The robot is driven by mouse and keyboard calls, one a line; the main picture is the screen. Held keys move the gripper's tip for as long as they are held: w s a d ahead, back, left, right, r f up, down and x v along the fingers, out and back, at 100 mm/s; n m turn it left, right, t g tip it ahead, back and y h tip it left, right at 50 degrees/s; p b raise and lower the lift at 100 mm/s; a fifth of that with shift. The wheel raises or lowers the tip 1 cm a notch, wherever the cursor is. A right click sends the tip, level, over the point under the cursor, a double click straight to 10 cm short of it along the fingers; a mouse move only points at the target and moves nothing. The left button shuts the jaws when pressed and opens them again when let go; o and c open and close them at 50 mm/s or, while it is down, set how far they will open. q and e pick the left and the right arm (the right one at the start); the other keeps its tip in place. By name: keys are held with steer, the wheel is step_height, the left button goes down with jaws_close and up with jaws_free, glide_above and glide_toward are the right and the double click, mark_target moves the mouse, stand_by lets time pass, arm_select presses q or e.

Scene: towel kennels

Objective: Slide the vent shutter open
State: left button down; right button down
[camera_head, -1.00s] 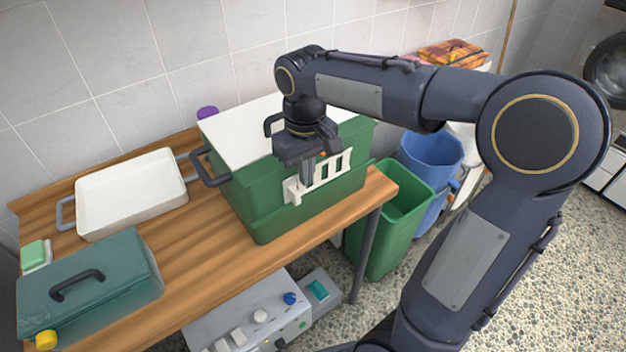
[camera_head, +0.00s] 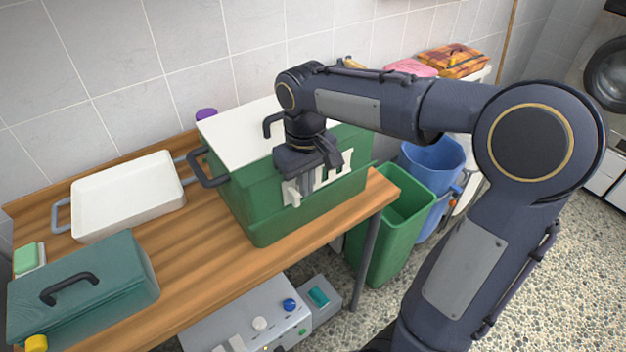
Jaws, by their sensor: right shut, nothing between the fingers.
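A green box (camera_head: 262,222) with a white lid (camera_head: 222,130) stands on the wooden table. The vent shutter (camera_head: 291,193) is a white slotted plate on its front wall, with green gaps between upright white bars on its right part. My right gripper (camera_head: 308,188) points down in front of the shutter. It is shut and empty, with its fingers close against the left part of the plate. They hide some of the plate, and I cannot tell whether they touch it. My left gripper is not in view.
A white tray (camera_head: 125,203) and a teal case (camera_head: 105,285) lie on the table (camera_head: 200,268) to the left. A black handle (camera_head: 274,124) rises above the lid. Green (camera_head: 392,228) and blue (camera_head: 432,165) bins stand right of the table.

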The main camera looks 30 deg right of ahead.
mark_target(293, 194)
steer(key=shift+a, duration=0.1)
steer(key=shift+s+a, duration=0.15)
steer(key=shift+a, duration=1.25)
steer(key=r+p, duration=0.5)
steer(key=d+r+p, duration=0.1)
steer(key=r+p, duration=0.1)
steer(key=r, duration=0.1)
steer(key=shift+p, duration=0.3)
steer(key=s+a+f+m+t+y, duration=0.1)
steer(key=s+t+y, duration=0.1)
steer(key=s, duration=0.6)
steer(key=s+a+f+m+t+y, duration=0.1)
steer(key=s+t, duration=0.2)
steer(key=s, duration=0.5)
steer(key=shift+s+f+m+t+y, duration=0.3)
steer(key=shift+s+f+m+y, duration=0.05)
steer(key=shift+f+m+y, duration=0.05)
